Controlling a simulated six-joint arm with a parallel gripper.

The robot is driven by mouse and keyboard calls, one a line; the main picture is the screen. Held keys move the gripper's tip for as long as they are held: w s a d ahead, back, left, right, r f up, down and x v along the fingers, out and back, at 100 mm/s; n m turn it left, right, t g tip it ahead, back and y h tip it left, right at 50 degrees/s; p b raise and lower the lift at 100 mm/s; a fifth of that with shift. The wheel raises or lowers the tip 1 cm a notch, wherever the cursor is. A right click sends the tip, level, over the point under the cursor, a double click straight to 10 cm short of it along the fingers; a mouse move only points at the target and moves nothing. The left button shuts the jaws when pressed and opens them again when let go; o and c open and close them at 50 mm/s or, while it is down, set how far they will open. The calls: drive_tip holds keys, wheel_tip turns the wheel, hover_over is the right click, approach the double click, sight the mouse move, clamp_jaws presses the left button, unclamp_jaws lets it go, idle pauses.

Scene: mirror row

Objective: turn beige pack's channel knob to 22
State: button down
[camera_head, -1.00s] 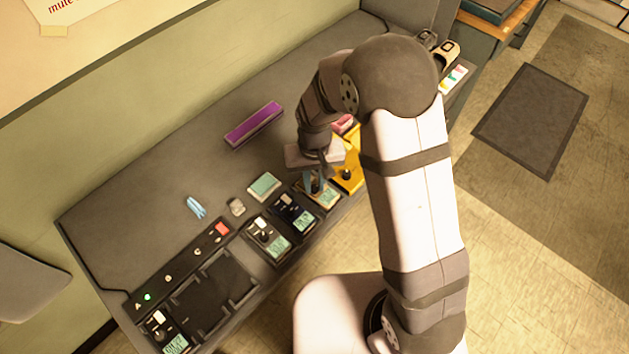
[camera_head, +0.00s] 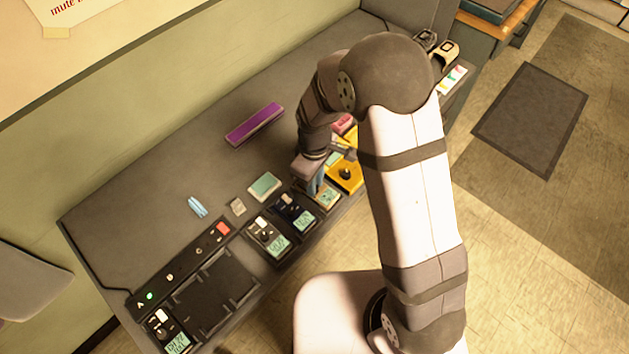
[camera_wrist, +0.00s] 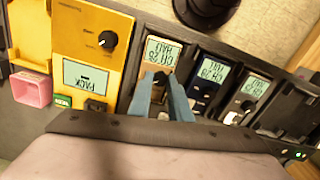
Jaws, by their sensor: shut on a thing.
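The beige pack (camera_head: 328,197) sits in the row of packs at the counter's front edge, beside the yellow unit. Its lit display (camera_wrist: 162,52) shows upside down in the wrist view; a CH line is visible, but I cannot read the number surely. My gripper (camera_wrist: 163,85) has its blue fingers on either side of the pack's small dark channel knob (camera_wrist: 160,77) and is shut on it. The fingers hide much of the knob and the lower part of the pack. In the head view my gripper (camera_head: 314,186) stands over the pack's upper end.
Dark packs with lit displays (camera_head: 303,219) stand close to the left. The yellow unit (camera_head: 346,176) with a black knob adjoins on the right, with a pink box (camera_wrist: 32,89) beyond. A teal-topped block (camera_head: 265,186) and a purple bar (camera_head: 254,124) lie behind, with bare counter around them.

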drive_tip(key=shift+n, duration=0.5)
drive_tip(key=c, duration=1.6)
unclamp_jaws()
drive_tip(key=shift+r, duration=0.1)
drive_tip(key=shift+r+b, duration=0.75)
drive_tip(key=shift+r, duration=2.85)
